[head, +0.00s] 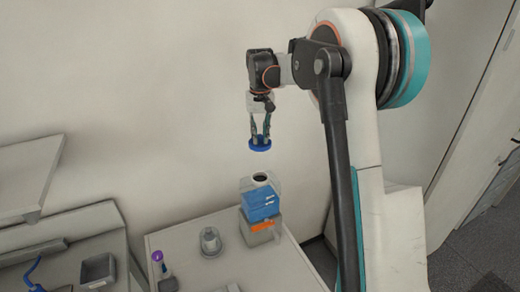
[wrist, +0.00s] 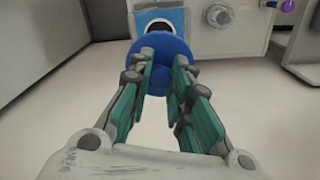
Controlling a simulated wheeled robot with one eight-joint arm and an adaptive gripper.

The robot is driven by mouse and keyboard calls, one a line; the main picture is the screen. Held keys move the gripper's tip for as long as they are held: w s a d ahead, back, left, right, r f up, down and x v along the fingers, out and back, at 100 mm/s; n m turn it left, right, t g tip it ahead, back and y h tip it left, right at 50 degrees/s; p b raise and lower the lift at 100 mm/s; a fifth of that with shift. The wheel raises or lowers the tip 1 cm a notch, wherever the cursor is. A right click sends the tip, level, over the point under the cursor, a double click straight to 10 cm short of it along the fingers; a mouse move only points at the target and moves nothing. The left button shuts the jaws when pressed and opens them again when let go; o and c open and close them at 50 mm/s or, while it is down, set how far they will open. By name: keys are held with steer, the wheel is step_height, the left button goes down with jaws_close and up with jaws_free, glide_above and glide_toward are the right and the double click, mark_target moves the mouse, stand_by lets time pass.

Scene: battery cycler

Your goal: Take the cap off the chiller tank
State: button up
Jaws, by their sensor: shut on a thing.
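The blue cap (head: 260,147) hangs in the air above the chiller tank (head: 262,203) in the head view. My gripper (head: 260,137) points down and is shut on the cap. In the wrist view the cap (wrist: 160,58) sits at the fingertips of my gripper (wrist: 160,75). The tank (wrist: 160,22) shows behind it at the top, partly hidden by the cap.
The tank stands on a grey box with an orange label (head: 263,227) on a light cabinet top (head: 190,240). A grey knob-like fitting (head: 210,241) and a purple-topped item (head: 157,257) stand to its left. A small grey tray (head: 98,270) lies further left. A wall is behind.

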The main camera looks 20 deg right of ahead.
mark_target(260, 136)
step_height(260, 136, up, 4)
steer(key=shift+f, duration=0.1)
steer(key=shift+r+p, duration=1.3)
steer(key=shift+r, duration=1.1)
steer(key=shift+f, duration=0.15)
